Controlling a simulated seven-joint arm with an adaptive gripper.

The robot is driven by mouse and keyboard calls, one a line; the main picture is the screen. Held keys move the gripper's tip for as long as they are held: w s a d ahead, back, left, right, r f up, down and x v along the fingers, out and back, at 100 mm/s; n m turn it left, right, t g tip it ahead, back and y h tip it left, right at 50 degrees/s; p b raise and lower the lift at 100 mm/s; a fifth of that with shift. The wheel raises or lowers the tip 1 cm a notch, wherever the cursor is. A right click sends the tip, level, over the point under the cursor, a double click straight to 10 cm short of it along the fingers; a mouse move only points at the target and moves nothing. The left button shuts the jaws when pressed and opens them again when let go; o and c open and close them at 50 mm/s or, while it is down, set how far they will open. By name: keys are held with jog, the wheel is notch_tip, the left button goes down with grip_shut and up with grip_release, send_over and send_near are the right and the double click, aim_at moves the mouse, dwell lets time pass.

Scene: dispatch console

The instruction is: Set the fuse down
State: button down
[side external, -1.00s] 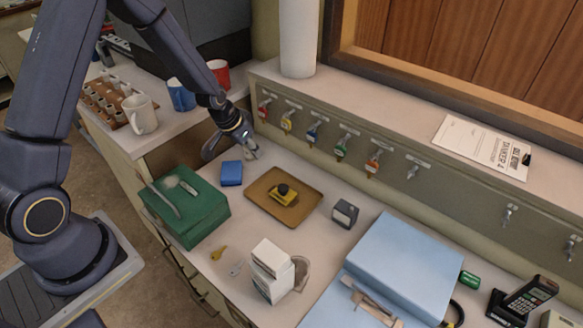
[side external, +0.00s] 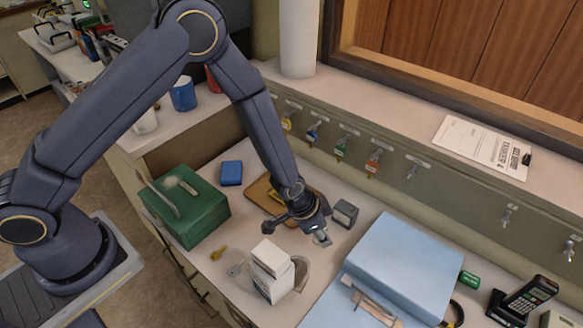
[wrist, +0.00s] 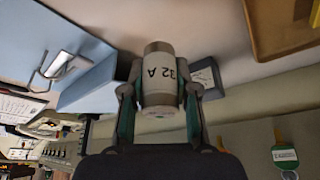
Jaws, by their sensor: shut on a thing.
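My gripper (side external: 318,233) is shut on the fuse (wrist: 158,80), a pale cylinder with a metal cap and a "32 A" label. In the wrist view the fuse sits between both fingers. In the side view the fuse (side external: 322,240) shows small at the fingertips, over the counter between the white carton and the small dark grey box. I cannot tell whether the fuse touches the counter (side external: 335,255).
The white carton (side external: 271,272) stands in front, the dark grey box (side external: 345,213) behind, and the blue binder (side external: 405,265) to the right. A brown tray (side external: 262,193) is partly behind my arm. A green box (side external: 186,207) and blue block (side external: 231,173) stand left.

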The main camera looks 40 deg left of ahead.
aim_at(320, 250)
jog(key=shift+f, duration=2.2)
jog(key=shift+f, duration=0.1)
jog(key=c, duration=0.9)
grip_release()
jog(key=s+a+r+n, duration=0.1)
jog(key=a+r, duration=0.3)
jog(key=r, duration=0.5)
jog(key=s+a+r+t, duration=0.1)
jog(key=s+a+r, duration=0.15)
jog(key=r, duration=0.55)
jog(key=s+a+r+n, duration=0.1)
jog(key=a+r, duration=0.3)
jog(key=r, duration=0.5)
jog(key=s+a+r+n+y, duration=0.1)
jog(key=s+a+r, duration=0.3)
jog(key=s, duration=0.1)
jog(key=s+a+r+n, duration=0.2)
jog(key=s+a+r, duration=0.2)
jog(key=s, duration=0.1)
jog(key=s+a+r+n+t+y, duration=0.1)
jog(key=s+a+r+n, duration=0.1)
jog(key=s+a+r, duration=0.2)
jog(key=shift+s+r+y, duration=0.3)
jog(key=shift+s, duration=0.3)
